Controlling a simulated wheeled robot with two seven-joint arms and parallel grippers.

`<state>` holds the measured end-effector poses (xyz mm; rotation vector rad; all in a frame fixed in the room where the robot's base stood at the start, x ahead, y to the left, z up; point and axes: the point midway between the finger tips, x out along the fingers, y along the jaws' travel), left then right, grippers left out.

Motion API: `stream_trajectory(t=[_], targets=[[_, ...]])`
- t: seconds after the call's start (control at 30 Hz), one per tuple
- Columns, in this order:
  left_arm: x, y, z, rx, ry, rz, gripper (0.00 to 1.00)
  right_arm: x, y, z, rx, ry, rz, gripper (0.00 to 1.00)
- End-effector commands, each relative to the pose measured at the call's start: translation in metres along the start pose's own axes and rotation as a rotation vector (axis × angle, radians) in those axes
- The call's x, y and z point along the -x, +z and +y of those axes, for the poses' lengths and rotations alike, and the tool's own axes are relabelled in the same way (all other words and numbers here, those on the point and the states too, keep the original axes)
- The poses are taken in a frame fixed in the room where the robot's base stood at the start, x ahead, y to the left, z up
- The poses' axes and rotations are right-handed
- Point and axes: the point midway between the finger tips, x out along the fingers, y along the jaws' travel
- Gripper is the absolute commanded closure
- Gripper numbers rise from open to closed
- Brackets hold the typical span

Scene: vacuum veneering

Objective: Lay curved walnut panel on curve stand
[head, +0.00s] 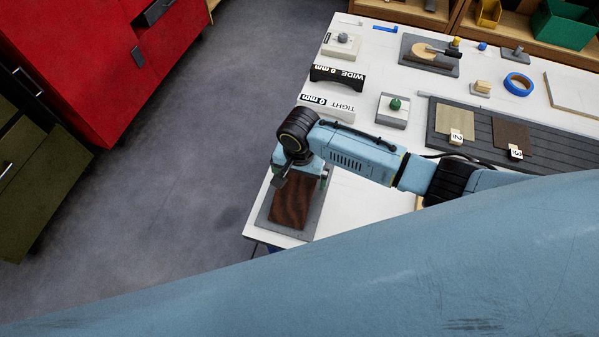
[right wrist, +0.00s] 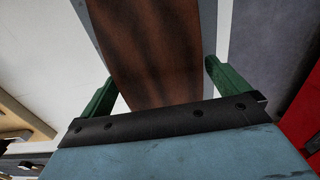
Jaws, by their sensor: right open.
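The dark brown walnut panel (head: 290,208) lies on a grey pad at the near left corner of the white table. My right gripper (head: 299,181) is over the panel's far end, pointing down. In the right wrist view the panel (right wrist: 150,45) runs between the two green fingers of the open gripper (right wrist: 163,82), with a narrow gap on each side. A black stand marked WIDE (head: 338,78) and a white stand marked TIGHT (head: 327,107) stand farther along the table's left edge. My left gripper is not in view.
A grey block with a green knob (head: 394,108) stands right of the stands. A dark ribbed mat (head: 480,150) holds veneer samples. Blue tape (head: 518,84) lies behind it. A red cabinet (head: 85,60) stands across the floor. My blue arm covers the lower right.

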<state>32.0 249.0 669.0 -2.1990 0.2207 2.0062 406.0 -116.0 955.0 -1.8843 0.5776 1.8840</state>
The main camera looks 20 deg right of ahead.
Motion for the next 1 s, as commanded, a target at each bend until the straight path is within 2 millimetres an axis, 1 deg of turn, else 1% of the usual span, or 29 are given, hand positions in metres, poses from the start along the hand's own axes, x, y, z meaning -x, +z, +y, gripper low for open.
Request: stream_trajectory(t=[0.07,0.17,0.27,0.5,0.6,0.7,0.83,1.0], targets=[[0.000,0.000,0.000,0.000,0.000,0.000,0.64,0.003,0.000,0.000,0.000,-0.001,0.000,0.00],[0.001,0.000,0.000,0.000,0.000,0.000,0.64,0.014,0.000,-0.001,0.001,-0.003,0.001,0.00],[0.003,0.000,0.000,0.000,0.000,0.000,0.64,0.033,-0.001,-0.001,0.001,-0.005,0.002,0.00],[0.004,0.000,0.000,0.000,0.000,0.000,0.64,0.088,-0.001,-0.001,0.000,-0.004,0.002,0.00],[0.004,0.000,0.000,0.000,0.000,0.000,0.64,0.107,0.000,-0.001,0.001,-0.004,0.002,0.00],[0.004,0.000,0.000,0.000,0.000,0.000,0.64,0.121,0.000,-0.001,0.001,-0.003,0.001,0.00],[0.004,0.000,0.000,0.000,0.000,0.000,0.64,0.131,0.000,0.000,0.000,-0.002,0.001,0.00],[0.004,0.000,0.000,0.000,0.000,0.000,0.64,0.134,0.000,0.000,-0.001,0.000,0.000,0.00]])
